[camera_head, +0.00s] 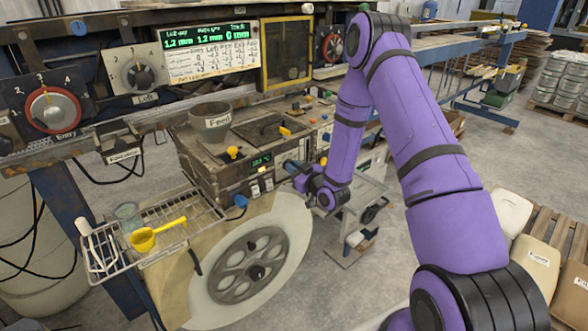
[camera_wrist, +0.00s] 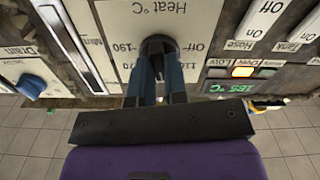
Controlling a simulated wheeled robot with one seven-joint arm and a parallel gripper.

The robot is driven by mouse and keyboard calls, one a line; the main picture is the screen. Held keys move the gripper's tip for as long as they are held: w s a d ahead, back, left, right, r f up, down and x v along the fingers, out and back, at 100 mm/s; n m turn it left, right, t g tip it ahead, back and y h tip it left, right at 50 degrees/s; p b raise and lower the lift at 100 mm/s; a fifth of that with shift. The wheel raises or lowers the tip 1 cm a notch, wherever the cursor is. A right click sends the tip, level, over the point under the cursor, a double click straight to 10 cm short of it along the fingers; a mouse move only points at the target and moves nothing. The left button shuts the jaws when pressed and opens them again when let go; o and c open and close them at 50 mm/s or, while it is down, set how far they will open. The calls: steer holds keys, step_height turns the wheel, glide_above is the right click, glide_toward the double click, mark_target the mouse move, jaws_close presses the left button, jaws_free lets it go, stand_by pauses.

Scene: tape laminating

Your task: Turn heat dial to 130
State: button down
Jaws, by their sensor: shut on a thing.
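The heat dial (camera_wrist: 158,42) is a black knob on a white plate (camera_wrist: 118,22) marked "Heat °C". Marks for Off and 190 show beside it, and a partly covered number lies lower left. My gripper (camera_wrist: 158,60) is shut on the dial, with a blue finger on each side of it. The fingers hide part of the knob, and I cannot tell where it points. A green display (camera_wrist: 230,88) to the right seems to read 185 °C. In the head view my gripper (camera_head: 291,167) is at the machine's front, and the dial is hidden behind it.
Right of the dial are white switches (camera_wrist: 266,18) and a lit orange button (camera_wrist: 243,72). A blue drain knob (camera_wrist: 32,87) sits at the left. In the head view a wire rack (camera_head: 180,215) holds a yellow ladle (camera_head: 146,238), left of a large wheel (camera_head: 250,265).

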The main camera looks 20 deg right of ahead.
steer(key=shift+f+n, duration=0.1)
steer(key=shift+n, duration=0.8)
steer(key=c, duration=1.1)
jaws_free()
steer(key=shift+c, duration=0.2)
steer(key=shift+s, duration=0.15)
steer(key=v, duration=1)
steer(key=shift+s, duration=0.3)
